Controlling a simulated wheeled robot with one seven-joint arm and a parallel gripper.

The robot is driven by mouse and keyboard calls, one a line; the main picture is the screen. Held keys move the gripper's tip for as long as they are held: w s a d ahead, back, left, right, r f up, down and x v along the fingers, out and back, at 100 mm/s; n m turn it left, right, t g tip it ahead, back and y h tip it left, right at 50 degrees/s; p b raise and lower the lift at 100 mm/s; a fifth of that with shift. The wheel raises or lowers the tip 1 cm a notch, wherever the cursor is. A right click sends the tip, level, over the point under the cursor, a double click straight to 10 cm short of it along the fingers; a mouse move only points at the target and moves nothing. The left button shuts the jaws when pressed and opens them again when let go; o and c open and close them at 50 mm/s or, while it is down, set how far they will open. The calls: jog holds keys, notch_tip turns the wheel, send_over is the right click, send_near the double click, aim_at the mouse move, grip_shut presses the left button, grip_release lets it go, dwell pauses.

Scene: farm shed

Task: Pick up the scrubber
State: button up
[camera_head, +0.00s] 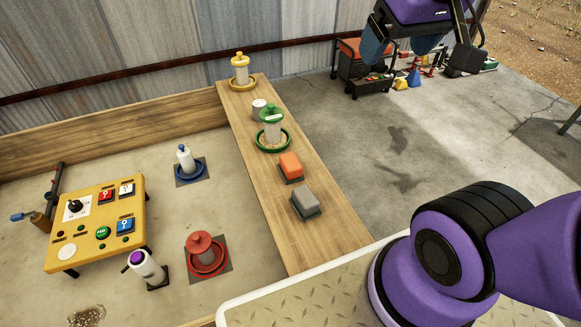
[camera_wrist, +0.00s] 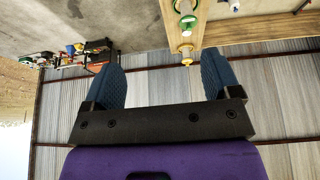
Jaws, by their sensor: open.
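Two small blocks with green undersides lie on a wooden plank (camera_head: 330,235): an orange one (camera_head: 290,166) and a grey one (camera_head: 305,201) nearer to me. Either could be the scrubber; I cannot tell which. My gripper (camera_head: 402,45) is at the top of the head view, raised and well apart from both blocks. In the wrist view my gripper (camera_wrist: 162,78) shows its two blue fingers spread wide with nothing between them. Neither block can be made out in the wrist view.
A cart (camera_head: 352,65) stands far back; the floor between is open.

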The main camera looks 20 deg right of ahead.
jog(key=w+f+g, duration=0.1)
jog(key=w+f, duration=0.4)
jog(key=w, duration=0.5)
jog(key=g, duration=0.4)
send_over(291, 160)
notch_tip(291, 160, down, 29)
jog(key=shift+d+f, duration=0.1)
jog(key=shift+d, duration=0.05)
jog(key=shift+a+f, duration=0.15)
jog(key=shift+f, duration=2.65)
jog(key=shift+a+f, duration=0.1)
jog(key=shift+f, duration=2.7)
jog(key=shift+c, duration=0.5)
jog(key=c, duration=1)
